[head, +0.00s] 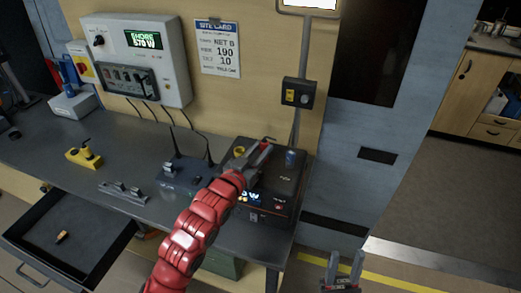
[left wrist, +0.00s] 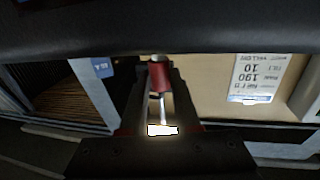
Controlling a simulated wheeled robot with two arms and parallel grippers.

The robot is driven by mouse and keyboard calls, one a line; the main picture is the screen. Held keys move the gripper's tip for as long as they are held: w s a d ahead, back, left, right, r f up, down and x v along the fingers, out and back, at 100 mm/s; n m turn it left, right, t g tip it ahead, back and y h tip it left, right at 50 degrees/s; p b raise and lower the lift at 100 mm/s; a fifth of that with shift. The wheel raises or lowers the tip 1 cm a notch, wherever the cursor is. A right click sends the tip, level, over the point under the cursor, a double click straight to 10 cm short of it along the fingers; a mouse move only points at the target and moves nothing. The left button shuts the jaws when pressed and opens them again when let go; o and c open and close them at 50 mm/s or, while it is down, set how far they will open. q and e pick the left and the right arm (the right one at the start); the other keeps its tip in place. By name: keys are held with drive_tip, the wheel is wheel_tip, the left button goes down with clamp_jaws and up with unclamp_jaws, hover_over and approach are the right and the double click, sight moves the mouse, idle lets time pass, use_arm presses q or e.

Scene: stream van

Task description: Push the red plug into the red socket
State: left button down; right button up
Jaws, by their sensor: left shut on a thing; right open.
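My left gripper (head: 262,152) reaches over the top of the black power box (head: 283,183) on the bench. In the left wrist view it is shut on the red plug (left wrist: 159,77), a red cylinder with a bright metal shaft between the fingers. In the head view I cannot make out the plug at the fingertips. A yellow ring (head: 239,151) and a blue cylinder (head: 290,158) show on the box top, on either side of my gripper. I cannot make out the red socket. My right gripper (head: 344,270) is open and empty, low in front of the bench's right end.
A yellow block (head: 84,155) and a switch strip (head: 125,192) lie on the bench. An open drawer (head: 75,215) juts out front left.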

use_arm(q)
drive_tip(key=shift+f+b, duration=0.6)
drive_tip(key=shift+f, duration=0.15)
drive_tip(key=c, duration=0.6)
unclamp_jaws()
drive_tip(key=shift+o, duration=0.3)
drive_tip(key=shift+s+a, duration=0.15)
drive_tip(key=shift+s, duration=0.15)
drive_tip(key=p+v, duration=0.5)
drive_tip(key=v, duration=1.1)
drive_tip(key=shift+s+a+p, duration=0.15)
drive_tip(key=shift+s+p, duration=0.15)
drive_tip(key=shift+p, duration=0.1)
drive_tip(key=shift+r, duration=0.1)
